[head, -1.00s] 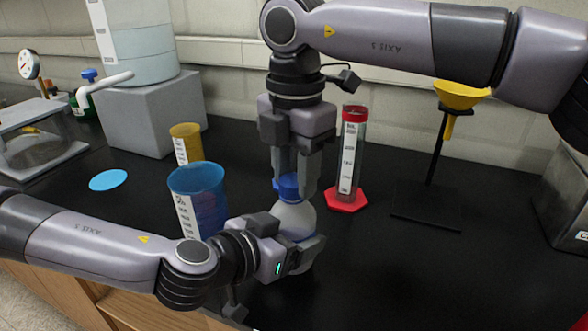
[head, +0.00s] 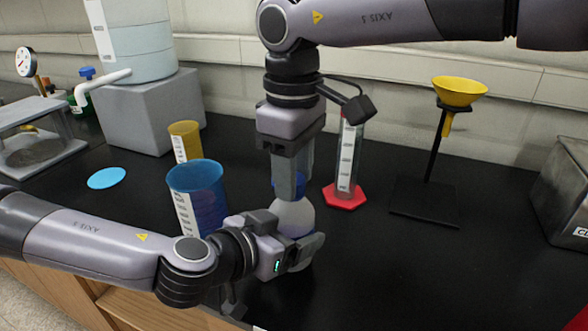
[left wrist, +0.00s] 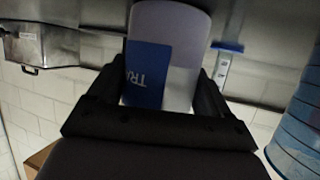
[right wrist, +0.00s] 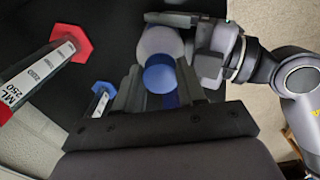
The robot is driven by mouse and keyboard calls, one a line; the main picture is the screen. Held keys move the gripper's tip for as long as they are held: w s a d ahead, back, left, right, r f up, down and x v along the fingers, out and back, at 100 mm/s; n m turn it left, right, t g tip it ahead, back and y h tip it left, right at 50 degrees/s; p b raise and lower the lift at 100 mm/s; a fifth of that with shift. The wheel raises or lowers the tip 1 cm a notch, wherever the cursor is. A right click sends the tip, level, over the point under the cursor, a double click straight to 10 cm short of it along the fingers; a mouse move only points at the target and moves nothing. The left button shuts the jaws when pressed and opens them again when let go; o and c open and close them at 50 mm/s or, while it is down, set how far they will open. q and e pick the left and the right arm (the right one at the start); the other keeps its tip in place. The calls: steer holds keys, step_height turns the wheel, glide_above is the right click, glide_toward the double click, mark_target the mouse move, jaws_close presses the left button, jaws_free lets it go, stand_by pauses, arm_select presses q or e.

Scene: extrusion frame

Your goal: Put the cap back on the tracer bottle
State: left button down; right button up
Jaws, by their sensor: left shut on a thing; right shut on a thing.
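The tracer bottle (head: 293,216) is a pale round-shouldered bottle standing upright on the black bench. In the left wrist view its white body (left wrist: 180,50) shows a blue label reading "TRA". My left gripper (head: 298,252) is shut around the bottle's body. My right gripper (head: 291,190) points straight down above the bottle, shut on the blue cap (head: 281,186). The cap is at the bottle's neck, in line with it. In the right wrist view the cap (right wrist: 160,76) lies between the fingers, over the bottle (right wrist: 158,42). The fingers hide whether the cap is fully seated.
A blue beaker (head: 197,200) stands close left of the bottle, a yellow beaker (head: 184,142) behind it. A red-based cylinder (head: 345,193) stands behind right. A yellow funnel (head: 459,92) sits on a black stand. The bench at front right is clear.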

steer(key=shift+a, duration=0.1)
steer(key=o, duration=1)
steer(key=shift+r, duration=2.3)
steer(key=shift+c, duration=0.3)
